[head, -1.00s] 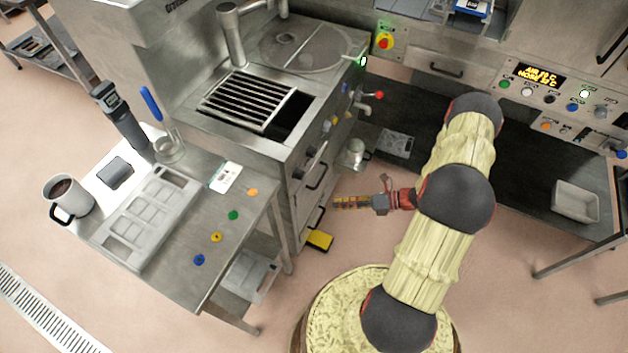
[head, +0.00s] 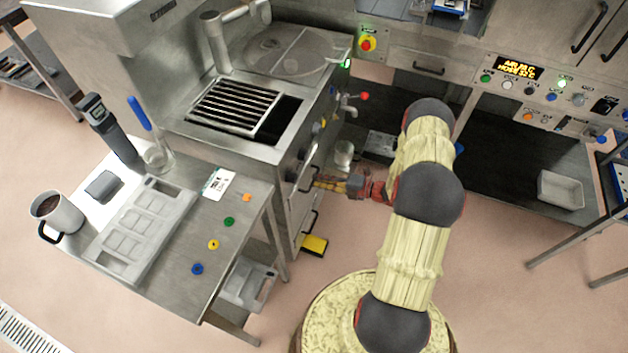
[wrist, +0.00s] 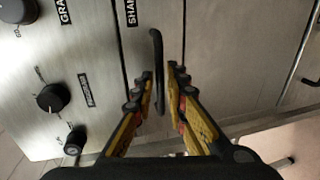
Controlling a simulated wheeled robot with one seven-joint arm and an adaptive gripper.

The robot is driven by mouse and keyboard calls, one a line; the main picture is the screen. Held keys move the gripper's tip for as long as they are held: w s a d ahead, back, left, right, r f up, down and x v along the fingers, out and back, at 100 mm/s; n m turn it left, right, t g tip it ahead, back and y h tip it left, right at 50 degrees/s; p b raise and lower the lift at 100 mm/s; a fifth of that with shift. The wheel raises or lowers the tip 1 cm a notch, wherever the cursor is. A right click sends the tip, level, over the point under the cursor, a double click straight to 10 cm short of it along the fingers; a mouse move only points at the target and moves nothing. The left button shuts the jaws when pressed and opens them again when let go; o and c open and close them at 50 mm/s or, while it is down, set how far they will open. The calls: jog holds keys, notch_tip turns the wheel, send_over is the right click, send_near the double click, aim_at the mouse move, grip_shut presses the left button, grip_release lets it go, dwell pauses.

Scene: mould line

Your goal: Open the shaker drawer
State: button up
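The shaker drawer (wrist: 150,18) has a steel front with a partly cut-off label beginning "SHA" in the wrist view. Its front looks flush with the panel around it. Its dark bar handle (wrist: 157,70) stands out from the front. My gripper (wrist: 160,76) is open, with one yellow-and-black finger on each side of the handle's lower end. Neither finger clearly grips the bar. In the head view my gripper (head: 321,184) is at the machine's front, and it partly hides the handle there.
Control knobs (wrist: 50,98) sit on the panel beside the drawer. A lower handle (head: 309,221) and a yellow pedal (head: 314,245) are below. A steel table (head: 240,250) with a mould tray stands to the left. Floor is clear around my base.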

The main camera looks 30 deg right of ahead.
jog(key=shift+x, duration=1.35)
jog(key=shift+c, duration=0.9)
grip_shut()
jog(key=shift+s, duration=0.1)
jog(key=f+v, duration=0.2)
jog(key=v, duration=1)
jog(key=s+f+v, duration=0.1)
jog(key=f+v, duration=0.2)
jog(key=v, duration=1)
jog(key=shift+d+f+p, duration=0.2)
jog(key=shift+d+p, duration=0.1)
jog(key=shift+d, duration=0.1)
jog(key=shift+o, duration=0.9)
grip_release()
